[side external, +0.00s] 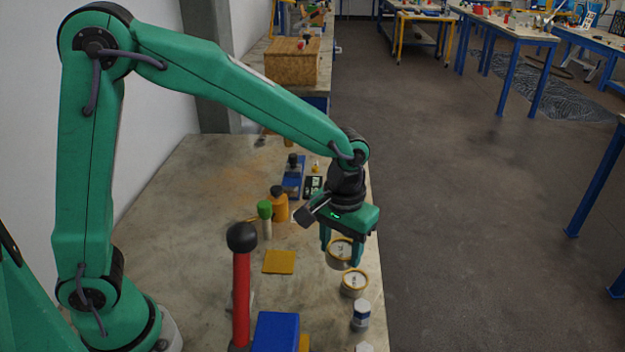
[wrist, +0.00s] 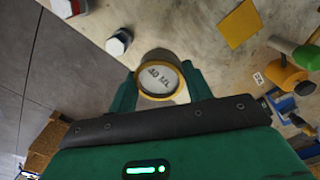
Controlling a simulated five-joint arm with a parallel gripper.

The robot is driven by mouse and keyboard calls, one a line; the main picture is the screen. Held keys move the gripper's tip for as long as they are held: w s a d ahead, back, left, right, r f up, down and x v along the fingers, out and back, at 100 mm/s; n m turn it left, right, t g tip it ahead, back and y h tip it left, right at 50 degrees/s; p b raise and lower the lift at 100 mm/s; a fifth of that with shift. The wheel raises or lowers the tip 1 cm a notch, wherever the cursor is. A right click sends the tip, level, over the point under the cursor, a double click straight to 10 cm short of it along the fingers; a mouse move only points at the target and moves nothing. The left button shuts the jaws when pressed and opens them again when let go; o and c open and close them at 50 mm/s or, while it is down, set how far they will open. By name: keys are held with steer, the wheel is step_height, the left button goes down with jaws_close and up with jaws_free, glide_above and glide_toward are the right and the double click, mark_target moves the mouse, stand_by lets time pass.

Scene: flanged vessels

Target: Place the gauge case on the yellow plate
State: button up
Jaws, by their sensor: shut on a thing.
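The gauge case (side external: 340,249), a round pale-faced case with a yellow rim, is between the fingers of my gripper (side external: 341,256). In the wrist view the case (wrist: 160,79) shows its marked face, and my gripper (wrist: 160,86) is shut on it from both sides. The yellow plate (side external: 279,262) is a flat square lying bare on the table, to the left of my gripper in the side view. It also shows at the upper right of the wrist view (wrist: 239,24). The height of the case above the table is hard to tell.
A similar yellow-rimmed round vessel (side external: 354,283) stands close in front of my gripper near the table's right edge. A tall red post with a black knob (side external: 241,285), a green-topped peg (side external: 265,212) and an orange piece (side external: 279,207) surround the plate.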

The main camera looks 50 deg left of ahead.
steer(key=s+a, duration=0.6)
steer(key=s, duration=0.2)
steer(key=shift+s, duration=0.3)
glide_above(279, 261)
step_height(279, 261, down, 7)
steer(key=shift+a, duration=0.1)
steer(key=shift+f, duration=0.15)
steer(key=shift+f, duration=1.85)
steer(key=shift+f, duration=0.15)
